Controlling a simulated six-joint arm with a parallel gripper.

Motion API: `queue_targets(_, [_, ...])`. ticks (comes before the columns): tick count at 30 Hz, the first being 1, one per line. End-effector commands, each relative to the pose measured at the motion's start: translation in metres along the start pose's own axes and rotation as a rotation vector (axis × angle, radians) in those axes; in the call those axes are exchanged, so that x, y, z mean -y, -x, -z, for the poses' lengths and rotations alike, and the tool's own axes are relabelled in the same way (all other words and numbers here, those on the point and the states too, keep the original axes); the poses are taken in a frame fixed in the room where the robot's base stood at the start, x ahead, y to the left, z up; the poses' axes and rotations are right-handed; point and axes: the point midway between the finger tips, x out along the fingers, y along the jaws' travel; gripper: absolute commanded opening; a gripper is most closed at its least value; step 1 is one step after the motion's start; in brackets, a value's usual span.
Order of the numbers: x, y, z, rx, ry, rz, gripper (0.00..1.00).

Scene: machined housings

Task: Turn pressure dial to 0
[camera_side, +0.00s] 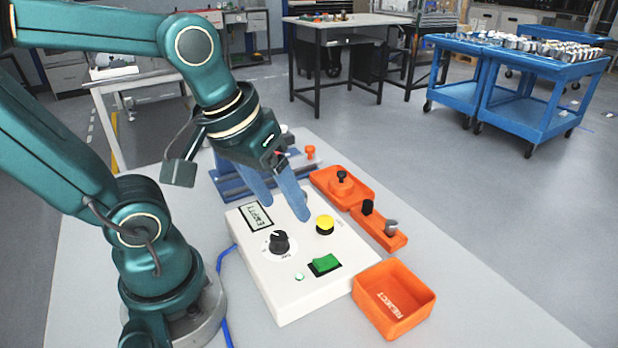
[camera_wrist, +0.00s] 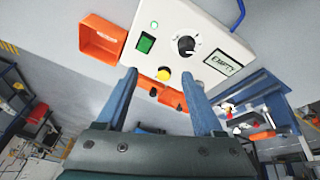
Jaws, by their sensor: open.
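The pressure dial is a black knob (camera_side: 279,242) on the top of a white control box (camera_side: 290,290). It also shows in the wrist view (camera_wrist: 186,44), with tick marks around it. The small display (camera_side: 256,217) on the box reads EMPTY. My gripper (camera_side: 286,207) is open and empty, its two blue fingers apart above the far part of the box, between the display and the yellow button (camera_side: 325,224). In the wrist view my gripper (camera_wrist: 162,90) spans below the knob and touches nothing that I can make out.
A green switch (camera_side: 325,264) sits on the box near the knob. An orange REJECT bin (camera_side: 394,300) stands to the right. Orange holders (camera_side: 342,187) with dark parts and a blue fixture (camera_side: 232,186) lie behind the box. A blue cable runs along its left side.

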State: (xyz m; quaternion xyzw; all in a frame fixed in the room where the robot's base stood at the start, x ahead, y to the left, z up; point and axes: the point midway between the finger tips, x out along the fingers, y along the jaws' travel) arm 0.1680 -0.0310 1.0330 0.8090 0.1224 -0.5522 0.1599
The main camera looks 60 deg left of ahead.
Motion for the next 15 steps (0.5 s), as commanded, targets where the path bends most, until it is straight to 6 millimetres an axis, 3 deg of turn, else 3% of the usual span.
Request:
queue_targets(7, [0.022, -0.031, 0.012, 0.199, 0.371, 0.140, 0.69])
queue_targets(15, [0.038, -0.051, 0.010, 0.307, 0.481, 0.208, 0.69])
